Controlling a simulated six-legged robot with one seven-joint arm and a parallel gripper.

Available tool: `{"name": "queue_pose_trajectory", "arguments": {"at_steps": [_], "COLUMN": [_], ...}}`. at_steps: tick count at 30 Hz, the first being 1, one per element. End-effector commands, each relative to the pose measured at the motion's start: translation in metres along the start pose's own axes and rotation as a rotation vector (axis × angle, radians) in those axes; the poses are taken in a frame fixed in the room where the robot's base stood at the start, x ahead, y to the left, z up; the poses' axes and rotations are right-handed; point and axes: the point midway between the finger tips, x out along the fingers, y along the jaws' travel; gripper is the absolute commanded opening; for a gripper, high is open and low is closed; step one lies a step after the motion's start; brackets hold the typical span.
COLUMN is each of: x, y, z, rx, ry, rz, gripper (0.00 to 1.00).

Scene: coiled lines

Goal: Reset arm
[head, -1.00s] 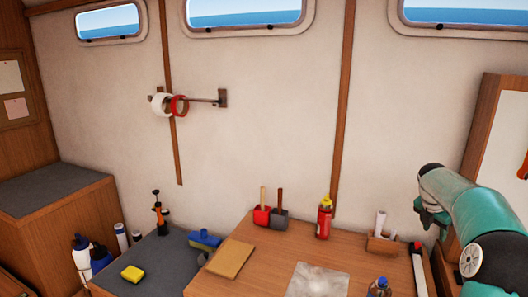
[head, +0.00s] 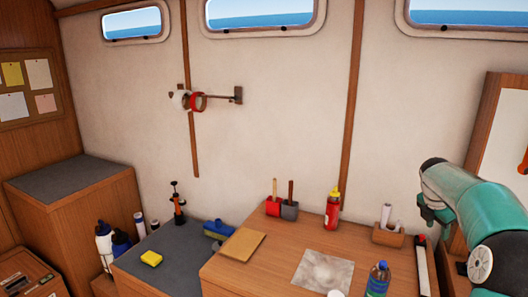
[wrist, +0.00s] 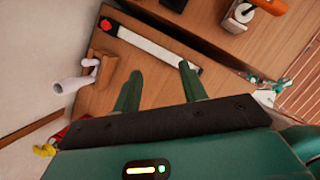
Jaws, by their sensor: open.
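My arm (head: 475,205) is teal and shows folded at the right edge of the head view, beside the wooden table. My gripper (wrist: 160,82) shows in the wrist view with its two green fingers spread apart and nothing between them. Past the fingers are the table top and a long pale strip with a red end (wrist: 150,42). I cannot make out the fingertips clearly in the head view.
The table (head: 255,285) holds a wooden holder with rolls (head: 388,235), a red bottle (head: 332,210), a blue-capped bottle (head: 378,278) and a tan board (head: 242,244). A yellow sponge (head: 151,258) lies on the grey counter. A rail with tape rolls (head: 197,102) is on the wall.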

Motion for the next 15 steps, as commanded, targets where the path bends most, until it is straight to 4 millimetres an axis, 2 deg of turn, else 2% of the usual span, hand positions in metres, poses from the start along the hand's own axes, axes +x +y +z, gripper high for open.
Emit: {"name": "queue_pose_trajectory", "arguments": {"at_steps": [8, 11, 15], "x": [-0.062, -0.094, -0.136], "y": [0.006, 0.002, -0.015], "z": [-0.06, -0.092, -0.142], "rx": [0.191, 0.305, 0.503], "ry": [-0.001, 0.005, 0.032], "rz": [0.044, 0.07, 0.11], "gripper": [0.42, 0.42, 0.42]}}
